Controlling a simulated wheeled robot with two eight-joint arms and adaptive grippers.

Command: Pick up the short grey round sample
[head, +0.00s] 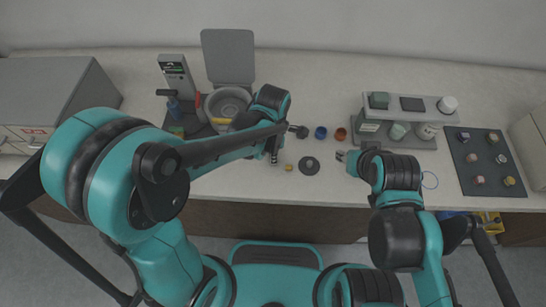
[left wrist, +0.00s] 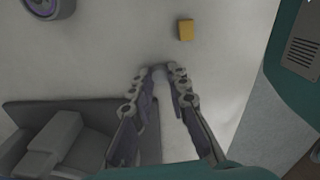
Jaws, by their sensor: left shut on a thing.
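My left gripper (head: 272,158) is low over the front part of the bench, just left of a small yellow block. In the left wrist view its two fingers (left wrist: 160,78) close on a small light grey round piece, the short grey round sample (left wrist: 160,73). Only its top shows between the fingertips; the fingers hide the rest. In the head view the sample is too small and covered to make out. My right gripper (head: 343,156) is over the bench right of the dark disc; its fingers are too small to read.
The yellow block (left wrist: 186,30) and a dark round disc (head: 309,166) lie close by. Blue (head: 320,133) and orange-brown (head: 341,134) round pieces stand behind. The press with its round bowl (head: 228,102) is back left, a grey rack (head: 408,106) back right, a dark mat (head: 484,170) far right.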

